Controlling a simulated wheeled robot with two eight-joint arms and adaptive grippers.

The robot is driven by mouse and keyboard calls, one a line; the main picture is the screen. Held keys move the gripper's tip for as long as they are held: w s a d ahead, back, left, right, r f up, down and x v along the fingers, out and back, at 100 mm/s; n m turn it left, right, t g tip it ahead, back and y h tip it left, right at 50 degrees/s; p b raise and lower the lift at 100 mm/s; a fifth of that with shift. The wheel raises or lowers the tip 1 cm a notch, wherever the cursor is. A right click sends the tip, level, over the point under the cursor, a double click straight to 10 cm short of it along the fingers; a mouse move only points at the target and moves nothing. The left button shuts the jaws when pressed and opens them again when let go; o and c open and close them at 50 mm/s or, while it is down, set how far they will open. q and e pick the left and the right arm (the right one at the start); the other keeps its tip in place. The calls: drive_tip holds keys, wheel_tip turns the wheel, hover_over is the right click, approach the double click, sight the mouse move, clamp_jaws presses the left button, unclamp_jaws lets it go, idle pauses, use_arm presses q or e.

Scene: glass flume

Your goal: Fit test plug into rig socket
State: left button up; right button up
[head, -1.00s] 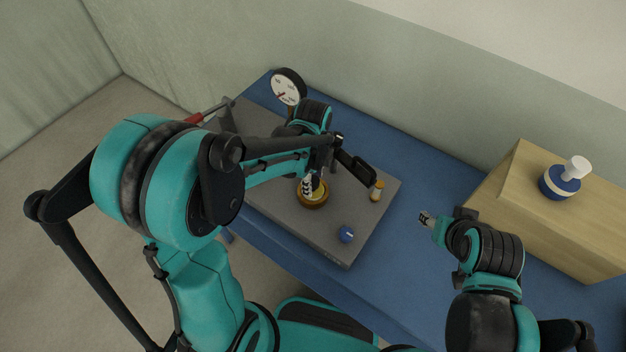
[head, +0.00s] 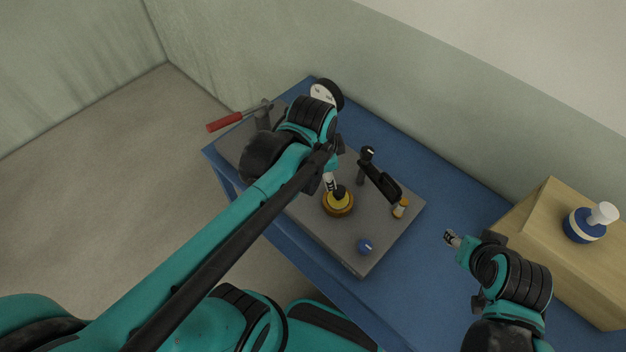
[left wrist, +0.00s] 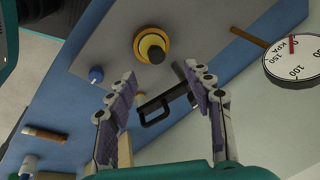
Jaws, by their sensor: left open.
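A brass ring socket (head: 338,210) stands on the grey rig plate. A yellow piece with a dark knob (head: 340,192), apparently the test plug, sits inside the ring; whether it is fully seated I cannot tell. The left wrist view shows the brass ring (left wrist: 137,45) around the yellow piece and its dark knob (left wrist: 156,55). My left gripper (head: 330,182) is just behind and above the knob in the head view. In the left wrist view its fingers (left wrist: 160,76) are spread with nothing between them. My right gripper (head: 452,238) hovers right of the plate, seemingly empty; its opening is unclear.
A blue-and-white stopper (head: 583,226) stands on a wooden box (head: 540,225).

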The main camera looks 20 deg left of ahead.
use_arm(q)
drive_tip(key=s+n+t, duration=0.1)
drive_tip(key=n, duration=0.2)
drive_tip(key=s+a+n+t, duration=0.1)
drive_tip(key=s+n, duration=0.1)
drive_tip(key=n, duration=0.2)
drive_tip(key=s+a+n+t, duration=0.1)
drive_tip(key=s+n, duration=0.1)
drive_tip(key=n, duration=0.1)
drive_tip(key=shift+r+t, duration=0.15)
drive_tip(key=shift+t, duration=0.25)
wheel_tip(320, 180, down, 7)
drive_tip(key=b, duration=0.6)
drive_tip(key=shift+r+b, duration=0.15)
drive_tip(key=shift+b, duration=0.2)
